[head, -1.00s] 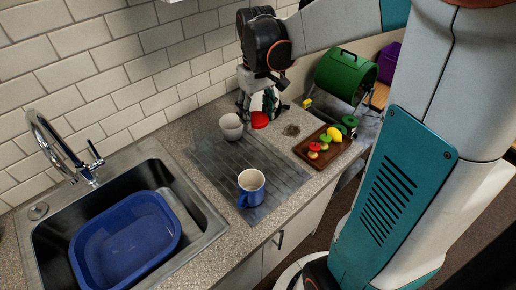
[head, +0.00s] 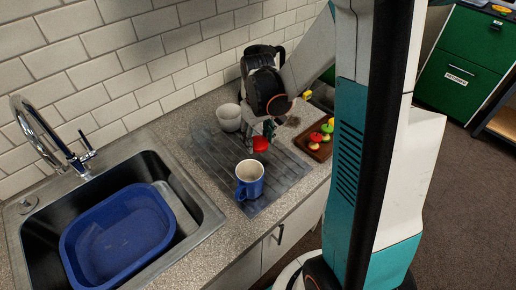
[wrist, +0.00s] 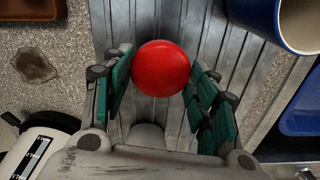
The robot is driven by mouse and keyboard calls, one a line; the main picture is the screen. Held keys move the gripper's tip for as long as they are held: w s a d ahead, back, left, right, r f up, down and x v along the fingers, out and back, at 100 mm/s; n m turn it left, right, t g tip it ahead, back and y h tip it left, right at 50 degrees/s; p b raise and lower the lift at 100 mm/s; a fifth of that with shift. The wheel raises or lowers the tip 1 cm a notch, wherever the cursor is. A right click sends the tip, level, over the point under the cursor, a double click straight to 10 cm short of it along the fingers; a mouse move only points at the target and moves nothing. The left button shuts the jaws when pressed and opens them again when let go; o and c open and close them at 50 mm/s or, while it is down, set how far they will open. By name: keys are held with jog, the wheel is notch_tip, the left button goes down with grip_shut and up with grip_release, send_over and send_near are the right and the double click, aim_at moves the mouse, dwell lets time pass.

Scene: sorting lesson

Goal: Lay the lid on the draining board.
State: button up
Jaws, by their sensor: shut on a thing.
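The round red lid (head: 260,144) is held between the fingers of my gripper (head: 259,136). In the wrist view the lid (wrist: 161,67) sits between the green finger pads of my gripper (wrist: 163,85). The grey ribbed draining board (head: 213,160) lies right of the sink, and its ribs (wrist: 205,45) show behind the lid in the wrist view. The lid is over the board's far right part; I cannot tell how high above it. My arm hides some of the counter behind the gripper.
A blue mug (head: 250,183) stands on the board in front of the lid. White stacked bowls (head: 228,118) stand at its far left. A brown tray (head: 316,152) with toy fruit lies to the right. A blue basin (head: 117,240) is in the sink. Ribs between mug and bowls are bare.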

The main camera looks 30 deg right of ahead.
aim_at(258, 142)
jog(key=shift+f+b, duration=0.55)
jog(key=shift+f, duration=1.55)
jog(key=shift+f, duration=0.1)
jog(key=o, duration=0.9)
notch_tip(258, 142, up, 12)
jog(key=p, duration=0.3)
